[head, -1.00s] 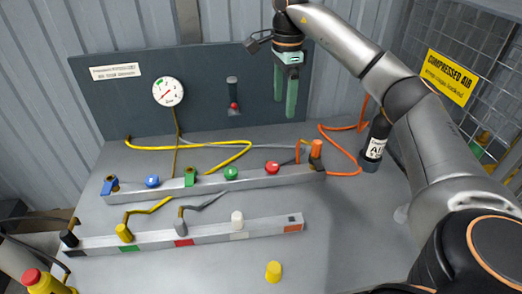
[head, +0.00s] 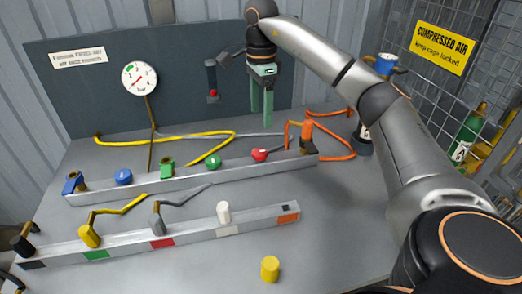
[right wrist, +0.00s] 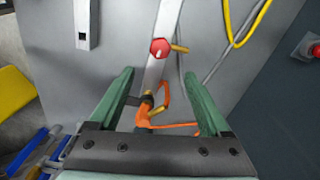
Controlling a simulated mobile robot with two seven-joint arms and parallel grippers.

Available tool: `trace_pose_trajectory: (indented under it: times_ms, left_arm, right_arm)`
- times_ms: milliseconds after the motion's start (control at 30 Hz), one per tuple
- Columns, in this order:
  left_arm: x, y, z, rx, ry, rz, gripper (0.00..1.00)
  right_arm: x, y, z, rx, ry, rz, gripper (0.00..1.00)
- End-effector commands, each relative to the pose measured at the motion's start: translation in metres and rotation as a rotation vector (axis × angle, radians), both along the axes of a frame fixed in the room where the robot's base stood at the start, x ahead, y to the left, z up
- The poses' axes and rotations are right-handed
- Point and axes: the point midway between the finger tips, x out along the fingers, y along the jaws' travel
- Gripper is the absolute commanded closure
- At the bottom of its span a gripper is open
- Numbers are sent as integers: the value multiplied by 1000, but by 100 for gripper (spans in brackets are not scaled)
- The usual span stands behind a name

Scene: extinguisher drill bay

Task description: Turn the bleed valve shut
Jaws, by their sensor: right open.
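A red valve knob (head: 260,155) sits on the rear grey rail (head: 140,188), left of an orange fitting (head: 307,135). No label marks which knob is the bleed valve. In the right wrist view the red knob (right wrist: 160,48) is hexagonal, with a brass stub beside it. My right gripper (head: 262,115) is open and empty, its green fingers pointing down above the rail's right end, apart from the knob. In the right wrist view the orange fitting (right wrist: 145,112) shows between the fingers, farther off. My left gripper is out of view.
Blue (head: 123,177) and green (head: 213,161) knobs share the rear rail. A front bar (head: 130,247) carries several plugs. A yellow cap (head: 270,269) stands on the table. Yellow and orange hoses (head: 330,148) lie behind the rail. A gauge (head: 139,78) hangs on the back panel.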

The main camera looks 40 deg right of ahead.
Motion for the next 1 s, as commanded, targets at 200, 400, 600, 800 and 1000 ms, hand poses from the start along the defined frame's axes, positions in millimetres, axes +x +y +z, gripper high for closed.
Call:
trace_pose_trajectory:
  times_ms: [200,400,600,800,1000]
  left_arm:
    - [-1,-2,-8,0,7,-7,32]
    - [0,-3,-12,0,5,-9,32]
    - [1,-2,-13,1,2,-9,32]
    - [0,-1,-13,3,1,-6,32]
    - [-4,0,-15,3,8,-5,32]
  right_arm:
    - [-1,-1,-42,-1,5,-1,19]
    - [-1,0,-82,-1,4,0,19]
    - [-1,0,-108,0,2,0,19]
    - [-1,0,-117,-1,1,0,19]
    - [-1,0,-117,-1,0,0,19]
